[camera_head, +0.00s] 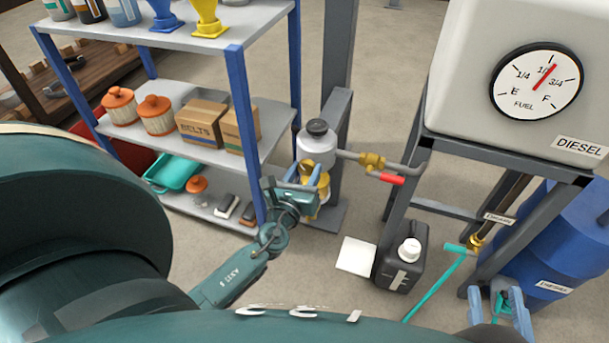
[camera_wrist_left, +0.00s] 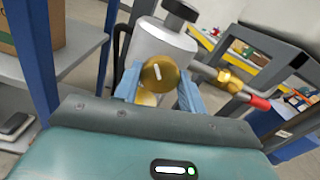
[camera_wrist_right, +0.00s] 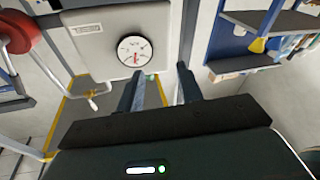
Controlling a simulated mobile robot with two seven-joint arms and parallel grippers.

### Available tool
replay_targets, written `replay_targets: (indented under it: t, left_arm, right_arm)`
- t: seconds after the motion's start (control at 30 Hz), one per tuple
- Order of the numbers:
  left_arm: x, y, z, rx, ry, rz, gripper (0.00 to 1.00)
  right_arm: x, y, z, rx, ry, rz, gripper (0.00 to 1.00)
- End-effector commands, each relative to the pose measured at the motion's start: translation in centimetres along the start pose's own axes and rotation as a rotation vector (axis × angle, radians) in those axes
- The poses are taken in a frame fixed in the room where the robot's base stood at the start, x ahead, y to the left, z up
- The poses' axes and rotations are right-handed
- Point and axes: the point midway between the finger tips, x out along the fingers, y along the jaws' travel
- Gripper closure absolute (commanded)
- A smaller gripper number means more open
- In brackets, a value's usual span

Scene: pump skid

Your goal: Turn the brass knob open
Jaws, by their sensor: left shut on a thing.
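The brass knob (camera_wrist_left: 160,74) is a round disc with a short white mark, slightly tilted, on its face. It sits below a grey filter body (camera_wrist_left: 160,40) with a black cap. My left gripper (camera_wrist_left: 158,88) is shut on the knob, one pale blue finger on each side. In the head view the left gripper (camera_head: 305,180) partly hides the knob (camera_head: 322,181). My right gripper (camera_head: 503,298) is at the lower right of the head view. In the right wrist view its fingers (camera_wrist_right: 160,85) are apart with nothing between them.
A red-handled valve (camera_head: 390,178) on the pipe is right of the filter. A shelf rack (camera_head: 270,140) with boxes stands close on the left. A black jug (camera_head: 402,266), a teal lever (camera_head: 437,283) and the diesel tank's frame (camera_head: 505,155) are on the right.

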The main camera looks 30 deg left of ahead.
Motion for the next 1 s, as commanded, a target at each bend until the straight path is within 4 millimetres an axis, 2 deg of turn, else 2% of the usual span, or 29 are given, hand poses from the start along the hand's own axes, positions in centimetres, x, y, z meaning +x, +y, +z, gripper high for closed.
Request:
replay_targets:
  t: [0.53, 1.0]
  left_arm:
    - [0.05, 0.01, -0.17, -0.520, -0.003, -0.001, 0.82]
    - [0.05, -0.05, 0.00, -0.848, -0.002, 0.000, 0.82]
  right_arm:
    - [0.24, -0.46, 0.92, 0.086, 0.030, -0.003, 0.64]
    - [0.58, -0.55, 0.01, 0.125, 0.071, -0.013, 0.64]
